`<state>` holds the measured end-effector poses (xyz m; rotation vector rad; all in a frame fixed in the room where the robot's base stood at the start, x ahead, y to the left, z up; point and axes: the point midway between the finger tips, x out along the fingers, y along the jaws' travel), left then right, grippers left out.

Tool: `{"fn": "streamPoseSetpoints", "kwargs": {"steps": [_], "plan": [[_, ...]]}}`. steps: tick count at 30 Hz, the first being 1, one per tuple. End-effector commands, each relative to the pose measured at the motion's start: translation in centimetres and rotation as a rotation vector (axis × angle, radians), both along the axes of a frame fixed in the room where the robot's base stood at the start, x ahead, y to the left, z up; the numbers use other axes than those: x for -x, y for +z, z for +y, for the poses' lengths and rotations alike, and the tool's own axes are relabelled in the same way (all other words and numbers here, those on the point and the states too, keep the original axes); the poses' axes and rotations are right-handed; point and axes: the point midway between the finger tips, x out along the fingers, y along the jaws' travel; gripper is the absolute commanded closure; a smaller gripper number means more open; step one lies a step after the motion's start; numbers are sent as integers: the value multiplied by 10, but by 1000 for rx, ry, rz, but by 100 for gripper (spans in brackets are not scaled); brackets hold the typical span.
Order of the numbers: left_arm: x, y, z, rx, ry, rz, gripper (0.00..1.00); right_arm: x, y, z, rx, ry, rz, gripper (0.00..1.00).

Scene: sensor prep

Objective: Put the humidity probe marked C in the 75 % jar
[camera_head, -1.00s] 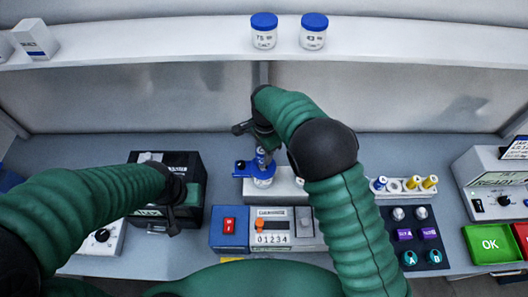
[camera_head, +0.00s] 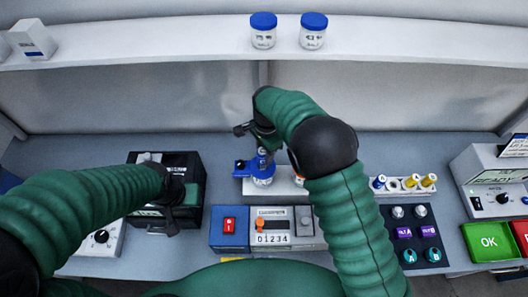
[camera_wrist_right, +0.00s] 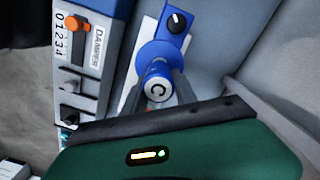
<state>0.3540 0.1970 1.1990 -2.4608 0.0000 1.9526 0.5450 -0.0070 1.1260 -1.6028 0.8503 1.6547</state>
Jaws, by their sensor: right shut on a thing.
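My right gripper (camera_head: 262,150) points down over a white block (camera_head: 284,187) with a blue fitting (camera_head: 241,166) at mid-bench. In the right wrist view it is shut on the humidity probe marked C (camera_wrist_right: 157,89), whose round white end faces the camera. A blue ring (camera_wrist_right: 153,56) shows directly behind the probe; I cannot tell whether the probe sits inside it. The jar with a blue lid that reads about 75 in the earlier head view (camera_head: 263,31) stands on the back shelf. My left gripper (camera_head: 177,200) is by a black box, its fingers unclear.
A second blue-lidded jar (camera_head: 313,31) stands on the shelf. A white rack (camera_head: 409,184) with blue- and yellow-topped probes lies right of my right arm.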

Motion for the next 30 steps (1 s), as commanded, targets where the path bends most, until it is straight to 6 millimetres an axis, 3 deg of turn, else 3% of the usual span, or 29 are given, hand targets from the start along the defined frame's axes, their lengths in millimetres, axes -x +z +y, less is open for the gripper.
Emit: {"fn": "streamPoseSetpoints", "kwargs": {"steps": [30], "plan": [[0,-1,0,0,0,0,64,0,-6,-1,-1,0,-1,100]]}}
